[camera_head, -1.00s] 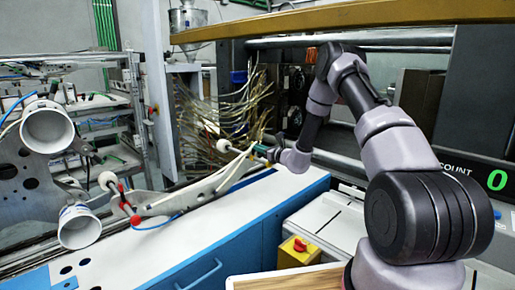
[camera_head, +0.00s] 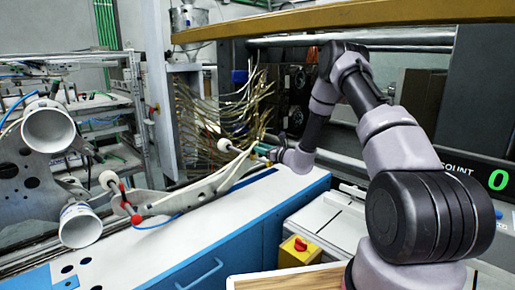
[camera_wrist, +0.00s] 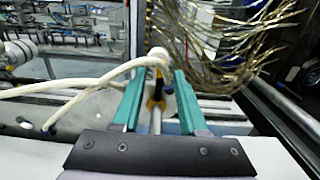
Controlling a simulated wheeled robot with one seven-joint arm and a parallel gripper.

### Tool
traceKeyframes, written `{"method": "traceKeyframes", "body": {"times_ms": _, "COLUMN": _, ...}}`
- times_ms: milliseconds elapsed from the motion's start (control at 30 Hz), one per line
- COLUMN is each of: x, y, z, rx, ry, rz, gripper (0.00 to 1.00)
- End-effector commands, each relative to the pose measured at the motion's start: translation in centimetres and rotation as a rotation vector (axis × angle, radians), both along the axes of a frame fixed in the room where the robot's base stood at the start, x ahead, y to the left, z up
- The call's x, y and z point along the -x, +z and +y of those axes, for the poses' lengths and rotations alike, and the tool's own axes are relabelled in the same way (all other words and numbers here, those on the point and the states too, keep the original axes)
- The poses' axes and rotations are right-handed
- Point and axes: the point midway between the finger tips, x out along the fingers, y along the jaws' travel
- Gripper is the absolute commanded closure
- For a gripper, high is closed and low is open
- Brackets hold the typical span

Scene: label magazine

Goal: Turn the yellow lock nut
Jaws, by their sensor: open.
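The yellow lock nut (camera_wrist: 155,104) shows in the wrist view on a thin metal rod, between the two teal fingers of my gripper (camera_wrist: 158,82). The fingers stand apart on either side of it, and I see a gap on both sides. A dark piece sits just beyond the nut, and a pale rounded end (camera_wrist: 158,53) lies past it. In the head view my gripper (camera_head: 262,150) is small, at the right end of the grey metal arm plate (camera_head: 190,200). The nut cannot be made out there.
White cables (camera_wrist: 80,88) run from the left to beside my left finger. A bundle of gold-coloured wires (camera_wrist: 240,35) hangs behind to the right. The white-topped blue cabinet (camera_head: 255,210) lies below, its top mostly clear. A red-and-yellow switch (camera_head: 297,250) stands nearer.

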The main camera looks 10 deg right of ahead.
Motion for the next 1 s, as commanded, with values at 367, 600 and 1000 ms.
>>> {"method": "traceKeyframes", "body": {"times_ms": 367, "x": 5.9, "y": 0.0, "z": -4.4, "rx": 0.000, "ry": -0.002, "rz": 0.002, "gripper": 0.57}}
{"method": "traceKeyframes", "body": {"times_ms": 600, "x": 7.7, "y": 0.0, "z": -5.7, "rx": 0.001, "ry": -0.001, "rz": 0.002, "gripper": 0.57}}
{"method": "traceKeyframes", "body": {"times_ms": 1000, "x": 7.9, "y": 0.0, "z": -5.7, "rx": 0.001, "ry": 0.000, "rz": 0.000, "gripper": 0.57}}
